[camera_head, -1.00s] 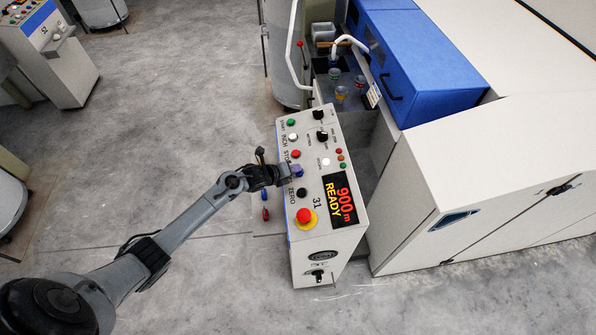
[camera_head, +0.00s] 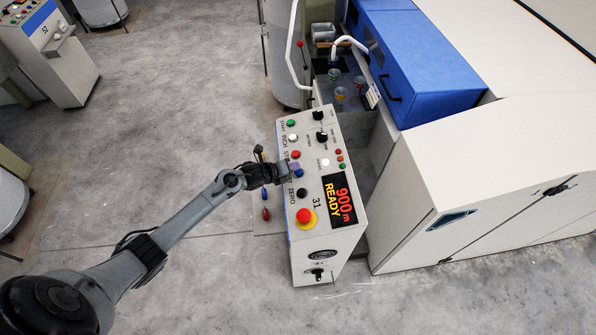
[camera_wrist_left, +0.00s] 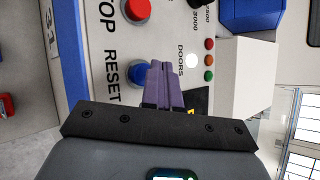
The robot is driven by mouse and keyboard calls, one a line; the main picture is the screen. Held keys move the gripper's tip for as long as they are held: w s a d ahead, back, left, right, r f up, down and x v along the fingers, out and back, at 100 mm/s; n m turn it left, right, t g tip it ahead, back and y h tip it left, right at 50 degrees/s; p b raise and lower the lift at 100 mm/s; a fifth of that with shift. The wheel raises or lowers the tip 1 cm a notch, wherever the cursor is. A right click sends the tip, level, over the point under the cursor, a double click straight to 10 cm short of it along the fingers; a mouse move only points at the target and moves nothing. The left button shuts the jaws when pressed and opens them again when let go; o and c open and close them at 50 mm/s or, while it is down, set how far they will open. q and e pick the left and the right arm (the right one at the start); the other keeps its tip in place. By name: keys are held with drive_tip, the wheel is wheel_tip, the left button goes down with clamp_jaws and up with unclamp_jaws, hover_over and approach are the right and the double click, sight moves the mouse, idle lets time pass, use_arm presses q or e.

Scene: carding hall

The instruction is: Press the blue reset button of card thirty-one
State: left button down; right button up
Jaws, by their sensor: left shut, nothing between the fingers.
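Card thirty-one's control box (camera_head: 322,225) stands in the middle of the head view, marked 31, with a lit display (camera_head: 341,200) reading 900m READY. My left gripper (camera_head: 294,168) is shut and empty, with purple fingers over the button row between the red stop and black zero buttons. In the head view the fingers largely hide the button. My right gripper is out of view.
A red stop button (camera_head: 304,215) on a yellow base is on the same box, near the black zero button (camera_head: 302,192). The blue-covered machine (camera_head: 430,70) stands to the right. Another control box (camera_head: 50,50) is at upper left. The floor to the left is open.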

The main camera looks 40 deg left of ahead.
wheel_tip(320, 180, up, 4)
drive_tip(key=p, duration=0.4)
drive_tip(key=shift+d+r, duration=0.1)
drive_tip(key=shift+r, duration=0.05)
idle(0.7)
